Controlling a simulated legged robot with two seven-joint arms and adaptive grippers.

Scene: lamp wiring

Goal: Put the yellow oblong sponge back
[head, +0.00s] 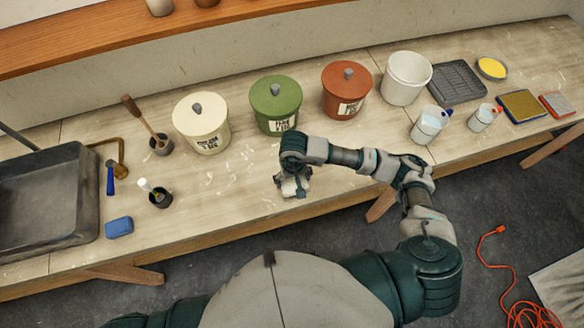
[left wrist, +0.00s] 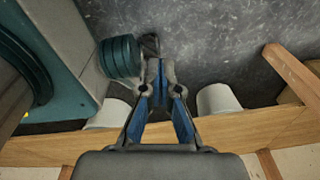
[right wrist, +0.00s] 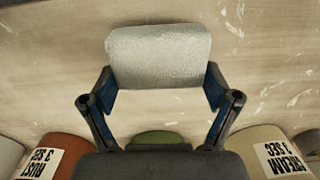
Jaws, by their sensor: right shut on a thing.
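My right gripper (head: 293,188) is over the front middle of the bench, in front of the green pot. In the right wrist view (right wrist: 160,85) its fingers are spread around a pale grey-white oblong block (right wrist: 160,57) and shut on it. The block looks whitish, not yellow; in the head view the gripper mostly hides it.
Cream (head: 201,123), green (head: 275,106) and rust (head: 346,91) lidded pots line the bench, beside a white bucket (head: 407,78).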

